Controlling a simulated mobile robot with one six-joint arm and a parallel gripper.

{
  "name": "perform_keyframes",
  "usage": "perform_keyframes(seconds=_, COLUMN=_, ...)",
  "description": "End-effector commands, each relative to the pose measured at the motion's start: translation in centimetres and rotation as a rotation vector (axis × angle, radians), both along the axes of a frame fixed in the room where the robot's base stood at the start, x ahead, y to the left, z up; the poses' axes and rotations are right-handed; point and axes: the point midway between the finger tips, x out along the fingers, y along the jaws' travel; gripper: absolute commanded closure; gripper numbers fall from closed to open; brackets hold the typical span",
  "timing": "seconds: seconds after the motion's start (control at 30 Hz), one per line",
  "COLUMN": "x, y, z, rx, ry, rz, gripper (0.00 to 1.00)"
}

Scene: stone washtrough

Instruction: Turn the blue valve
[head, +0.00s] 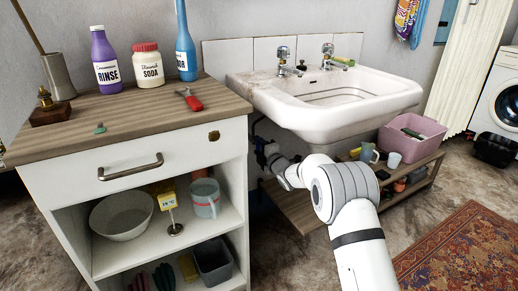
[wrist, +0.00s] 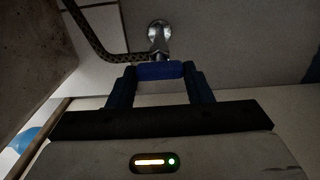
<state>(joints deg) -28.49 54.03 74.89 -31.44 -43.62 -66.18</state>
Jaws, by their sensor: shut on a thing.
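The blue valve handle (wrist: 160,70) is a short bar in the wrist view, on a metal valve body (wrist: 158,44) that comes out of a round wall flange. A braided hose (wrist: 92,40) curves away to the left from the valve. My gripper (wrist: 159,76) has one dark blue finger on each side of the handle and is shut on it. In the head view my gripper (head: 270,156) reaches under the left side of the white sink (head: 340,120), close to the wall. The handle itself is hard to make out there.
A white cabinet (head: 150,170) with a wooden top and open shelves stands close to the left of my arm. A low wooden shelf (head: 295,210) with a pink tub (head: 425,137) is under the sink. A patterned rug (head: 455,255) lies on the floor at right.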

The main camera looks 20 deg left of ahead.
Motion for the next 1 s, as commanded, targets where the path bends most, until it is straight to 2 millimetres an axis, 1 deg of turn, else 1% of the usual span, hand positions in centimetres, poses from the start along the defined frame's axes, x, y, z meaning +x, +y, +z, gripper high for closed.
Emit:
perform_keyframes(seconds=0.43, x=0.08, y=-0.16, z=0.03, rx=-0.008, ry=-0.009, rz=-0.002, gripper=0.77)
perform_keyframes(seconds=0.47, x=0.08, y=-0.16, z=0.03, rx=-0.008, ry=-0.009, rz=-0.002, gripper=0.54)
perform_keyframes(seconds=0.7, x=0.04, y=-0.09, z=0.01, rx=-0.007, ry=-0.008, rz=-0.001, gripper=0.34)
perform_keyframes(seconds=0.73, x=0.04, y=-0.07, z=0.01, rx=-0.007, ry=-0.008, rz=-0.001, gripper=0.33)
perform_keyframes(seconds=1.0, x=-0.08, y=-0.18, z=0.06, rx=-0.006, ry=-0.008, rz=-0.001, gripper=0.33)
